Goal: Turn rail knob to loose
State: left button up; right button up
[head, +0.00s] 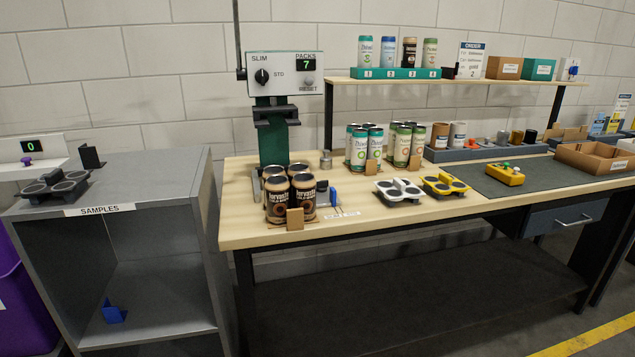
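A green press machine (279,130) stands at the left end of the wooden workbench. A small metallic cylinder with a knob-like top (326,160) stands at the right of the machine's base. A dark knob-like part (322,186) and a blue lever or tab (333,194) sit beside the black cans. No label reading loose is legible, so I cannot tell which part is the rail knob or its setting. Neither gripper is in view.
Black cans (304,200) stand grouped in front of the machine. White (399,190) and yellow (445,185) can carriers, a yellow button box (504,174) and a brown tray (593,158) lie to the right. A grey SAMPLES cabinet (165,190) stands left of the bench.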

aim_at(323, 185)
jog(key=i+l+u, duration=0.2)
jog(key=l+u, duration=0.2)
jog(key=i+l+u, duration=0.15)
jog(key=l+u, duration=0.25)
jog(key=l, duration=0.3)
jog(key=l+u, duration=0.4)
jog(key=l, duration=0.2)
jog(key=l+u, duration=0.4)
jog(key=l, duration=0.25)
